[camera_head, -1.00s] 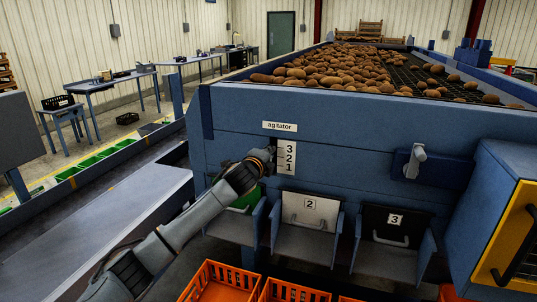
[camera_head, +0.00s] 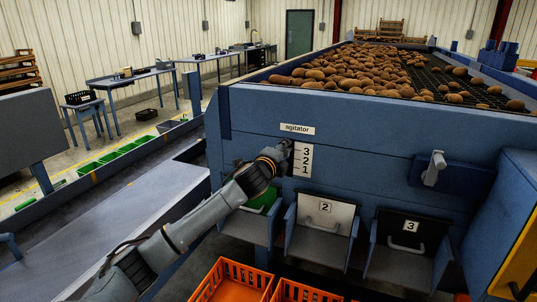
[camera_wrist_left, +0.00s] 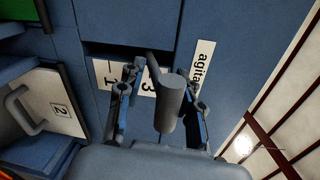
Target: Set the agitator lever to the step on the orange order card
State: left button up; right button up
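The agitator scale (camera_head: 304,160), a white plate with 3 at the top, then 2 and 1, is on the blue machine front under the agitator label (camera_head: 297,129). My left gripper (camera_head: 284,150) is just left of the scale's upper part, hiding the lever in the head view. In the left wrist view, the grey cylindrical lever knob (camera_wrist_left: 171,104) stands between the two open fingers of my left gripper (camera_wrist_left: 162,80), with gaps visible beside it. The lever appears near the 3 end of the scale. The orange order card and right gripper are not in view.
Below are a white flap marked 2 (camera_head: 325,212) and a dark flap marked 3 (camera_head: 404,232), with orange crates (camera_head: 232,278) in front. A grey-handled blue box (camera_head: 445,172) is at the right. Potatoes (camera_head: 352,70) lie on top of the machine.

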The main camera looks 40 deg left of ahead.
pick_arm(q)
jog(key=r+p+v, duration=0.2)
jog(key=p+v, duration=0.1)
jog(key=v, duration=0.9)
jog(key=shift+r, duration=0.4)
dwell(0.4)
jog(key=shift+s, duration=0.15)
jog(key=v, duration=1.2)
jog(key=shift+p, duration=0.4)
jog(key=shift+r, duration=0.1)
dwell(0.3)
